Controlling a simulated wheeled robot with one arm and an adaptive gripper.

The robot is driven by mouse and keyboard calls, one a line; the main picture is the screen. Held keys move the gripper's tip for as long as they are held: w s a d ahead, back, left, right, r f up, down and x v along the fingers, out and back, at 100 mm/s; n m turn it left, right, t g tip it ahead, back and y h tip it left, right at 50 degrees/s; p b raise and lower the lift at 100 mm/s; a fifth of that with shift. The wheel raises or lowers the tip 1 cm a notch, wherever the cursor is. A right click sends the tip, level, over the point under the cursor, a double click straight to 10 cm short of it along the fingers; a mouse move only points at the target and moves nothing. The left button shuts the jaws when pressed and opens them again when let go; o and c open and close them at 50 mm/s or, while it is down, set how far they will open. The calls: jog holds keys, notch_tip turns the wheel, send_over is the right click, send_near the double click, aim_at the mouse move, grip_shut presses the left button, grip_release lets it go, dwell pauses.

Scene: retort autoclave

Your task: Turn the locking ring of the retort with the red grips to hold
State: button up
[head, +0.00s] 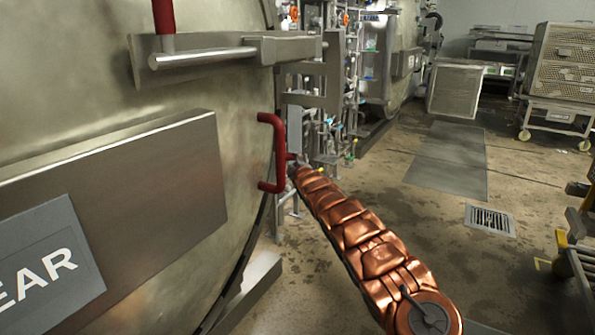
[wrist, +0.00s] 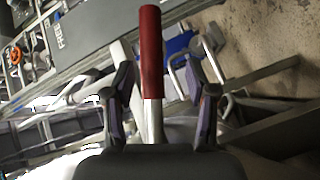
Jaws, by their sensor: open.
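The retort's round steel door (head: 200,100) fills the left of the head view. A red D-shaped grip (head: 264,153) is at its right edge, and another red grip (head: 163,15) stands at the top. A small red piece (head: 291,157) shows just behind the D-shaped grip, where my arm ends. In the wrist view a straight red grip (wrist: 151,60) on a silver shaft (wrist: 153,120) rises between the fingers of my gripper (wrist: 158,66). The fingers are open, one on each side, with gaps visible. In the head view my gripper is mostly hidden.
A steel bar bracket (head: 205,57) juts from the door near the top. Pipes and valves (head: 325,120) crowd behind the door edge. A yellow frame (head: 575,255) stands at the right. A rack on a cart (head: 560,75) is further back. The floor between is clear.

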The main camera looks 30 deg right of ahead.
jog(key=shift+v, duration=2.4)
jog(key=shift+s+f, duration=0.1)
jog(key=shift+s, duration=0.05)
